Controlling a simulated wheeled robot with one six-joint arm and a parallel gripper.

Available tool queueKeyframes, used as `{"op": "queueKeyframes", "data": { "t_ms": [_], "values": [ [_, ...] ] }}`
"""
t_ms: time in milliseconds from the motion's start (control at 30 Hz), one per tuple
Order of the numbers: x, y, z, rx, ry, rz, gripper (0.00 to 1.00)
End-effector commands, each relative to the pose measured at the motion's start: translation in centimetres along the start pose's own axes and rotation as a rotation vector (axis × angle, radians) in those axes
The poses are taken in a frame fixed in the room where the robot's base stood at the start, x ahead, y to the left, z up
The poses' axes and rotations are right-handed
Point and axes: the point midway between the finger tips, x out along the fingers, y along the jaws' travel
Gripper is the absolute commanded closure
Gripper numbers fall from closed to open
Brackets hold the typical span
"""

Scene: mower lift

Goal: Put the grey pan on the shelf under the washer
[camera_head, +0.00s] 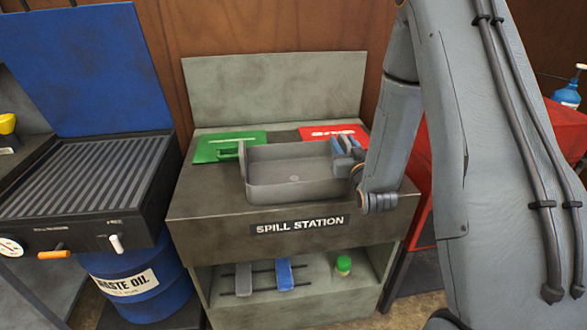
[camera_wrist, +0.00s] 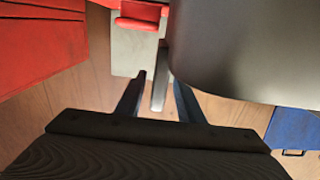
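The grey pan (camera_head: 290,185) is a rectangular open tray, upright on top of the spill station (camera_head: 186,207). A handle stands at its left end. My gripper (camera_head: 347,150) is at the pan's right end. In the wrist view the pan (camera_wrist: 245,45) fills the upper right. My gripper's dark fingers (camera_wrist: 160,82) stand apart on either side of the pan's grey handle (camera_wrist: 158,92), with a gap visible on the left. The gripper looks open around it. I cannot make out with certainty a washer or the shelf under it.
A black ridged unit (camera_head: 130,232) and blue drum (camera_head: 140,305) stand left, red furniture right.

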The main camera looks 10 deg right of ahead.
Motion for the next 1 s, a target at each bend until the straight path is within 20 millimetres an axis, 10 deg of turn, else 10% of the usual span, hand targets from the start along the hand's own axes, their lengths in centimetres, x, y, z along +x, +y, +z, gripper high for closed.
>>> {"op": "queueKeyframes", "data": {
  "t_ms": [567, 767, 1000],
  "values": [
    [4.1, 0.0, 0.0, 0.0, 0.0, -0.005, 0.66],
    [4.1, 0.0, 0.0, 0.0, 0.0, -0.005, 0.99],
    [4.1, 0.0, 0.0, 0.0, 0.0, -0.005, 1.0]
  ]
}}
